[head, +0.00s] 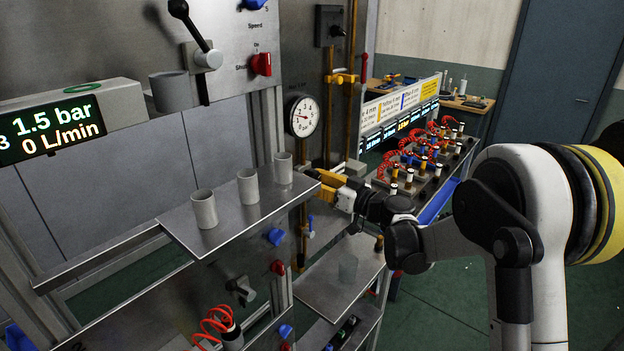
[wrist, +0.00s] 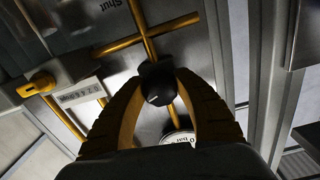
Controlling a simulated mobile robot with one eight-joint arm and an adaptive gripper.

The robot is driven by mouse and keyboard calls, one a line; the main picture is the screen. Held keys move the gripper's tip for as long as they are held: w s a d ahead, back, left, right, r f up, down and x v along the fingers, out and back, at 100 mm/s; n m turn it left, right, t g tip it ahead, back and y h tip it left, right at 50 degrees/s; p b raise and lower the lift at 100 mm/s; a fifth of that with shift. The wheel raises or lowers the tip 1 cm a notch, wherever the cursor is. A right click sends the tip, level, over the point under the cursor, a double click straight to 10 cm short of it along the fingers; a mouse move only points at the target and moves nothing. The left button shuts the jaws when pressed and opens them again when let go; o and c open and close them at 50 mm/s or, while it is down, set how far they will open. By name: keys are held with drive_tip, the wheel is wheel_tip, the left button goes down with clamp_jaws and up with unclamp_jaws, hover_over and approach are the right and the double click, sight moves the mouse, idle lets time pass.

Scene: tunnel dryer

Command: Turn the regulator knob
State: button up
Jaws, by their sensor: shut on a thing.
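The regulator knob (wrist: 157,84) is a black, faceted knob on the yellow pipework, seen in the wrist view. My gripper (wrist: 161,79) has its two yellow-brown fingers closed around it, one on each side. In the head view my gripper (head: 322,184) reaches in from the right at the end of the steel shelf, below the gauge. The knob cannot be made out there, hidden at the fingers. The round white pressure gauge (head: 302,116) is on the panel above; its edge shows in the wrist view (wrist: 180,138).
Several grey cups stand on the steel shelf (head: 229,219), close left of my gripper. A display (head: 52,130) reads 1.5 bar and 0 L/min. A black lever (head: 194,38) and red switch (head: 261,64) are on the panel. A bench with fittings (head: 425,168) stands behind.

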drive_tip(key=m+b, duration=0.1)
drive_tip(key=m, duration=0.2)
drive_tip(key=shift+f+b, duration=0.1)
drive_tip(key=shift+b, duration=0.2)
drive_tip(key=m+b, duration=0.1)
drive_tip(key=m, duration=0.2)
drive_tip(key=shift+m, duration=0.4)
drive_tip(key=m+b, duration=0.2)
drive_tip(key=m, duration=0.5)
drive_tip(key=shift+s, duration=0.1)
drive_tip(key=m, duration=0.1)
drive_tip(key=m+b, duration=0.1)
drive_tip(key=m, duration=0.1)
drive_tip(key=shift+r+m, duration=0.2)
drive_tip(key=shift+m, duration=0.1)
drive_tip(key=m, duration=0.3)
drive_tip(key=shift+m+g, duration=0.3)
drive_tip(key=m+b, duration=0.1)
drive_tip(key=m, duration=0.5)
drive_tip(key=shift+r, duration=0.1)
